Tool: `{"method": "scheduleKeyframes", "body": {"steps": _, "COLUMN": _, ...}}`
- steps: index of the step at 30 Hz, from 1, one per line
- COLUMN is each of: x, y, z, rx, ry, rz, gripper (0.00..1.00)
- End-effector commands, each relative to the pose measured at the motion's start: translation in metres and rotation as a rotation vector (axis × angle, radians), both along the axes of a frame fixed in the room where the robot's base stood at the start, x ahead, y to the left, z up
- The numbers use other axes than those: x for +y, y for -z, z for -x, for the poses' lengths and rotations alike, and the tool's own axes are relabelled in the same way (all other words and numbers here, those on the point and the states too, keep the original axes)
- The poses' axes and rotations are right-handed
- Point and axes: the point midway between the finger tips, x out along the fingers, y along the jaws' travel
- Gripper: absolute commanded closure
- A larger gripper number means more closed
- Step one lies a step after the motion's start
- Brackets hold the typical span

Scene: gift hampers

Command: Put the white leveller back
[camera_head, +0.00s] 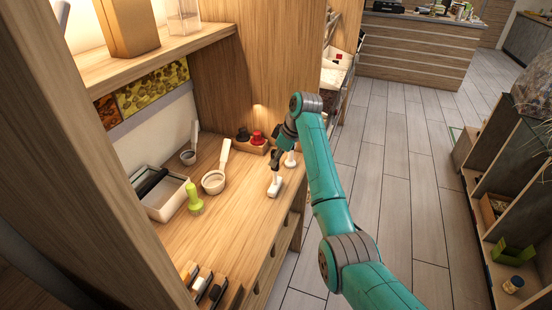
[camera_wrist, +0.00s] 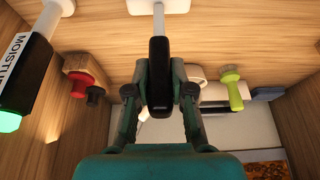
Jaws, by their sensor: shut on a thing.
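My gripper (camera_head: 277,160) is shut on the black handle (camera_wrist: 159,72) of a tool with a pale shaft and a white base (camera_wrist: 158,6). In the head view this white base (camera_head: 274,189) is low over the wooden counter; I cannot tell whether it touches. I cannot tell for certain whether this tool is the white leveller. A wooden holder (camera_head: 254,149) near the back panel bears a red piece (camera_head: 257,137) and a black piece (camera_head: 243,134). They also show in the wrist view, red (camera_wrist: 77,86) and black (camera_wrist: 95,96).
A black, labelled moisture meter (camera_wrist: 22,75) stands close beside my gripper. A shelf (camera_head: 165,50) overhangs the left.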

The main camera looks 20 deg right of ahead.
Motion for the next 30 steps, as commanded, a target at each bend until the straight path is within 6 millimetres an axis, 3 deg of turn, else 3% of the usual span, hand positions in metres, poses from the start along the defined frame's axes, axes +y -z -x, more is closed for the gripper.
{"method": "scheduleKeyframes", "body": {"steps": 2, "x": 0.000, "y": 0.001, "z": 0.000, "rx": 0.000, "ry": 0.000, "rz": 0.000, "gripper": 1.00}}
{"method": "scheduleKeyframes", "body": {"steps": 3, "x": 0.000, "y": 0.001, "z": 0.000, "rx": 0.000, "ry": 0.000, "rz": 0.000, "gripper": 0.73}}
{"method": "scheduleKeyframes", "body": {"steps": 6, "x": 0.000, "y": 0.001, "z": 0.000, "rx": 0.000, "ry": 0.000, "rz": 0.000, "gripper": 0.49}}
{"method": "scheduleKeyframes", "body": {"steps": 17, "x": -0.001, "y": -0.002, "z": 0.001, "rx": -0.001, "ry": 0.000, "rz": 0.001, "gripper": 0.49}}
{"method": "scheduleKeyframes", "body": {"steps": 30, "x": -0.020, "y": -0.058, "z": 0.014, "rx": -0.002, "ry": 0.001, "rz": 0.000, "gripper": 0.49}}
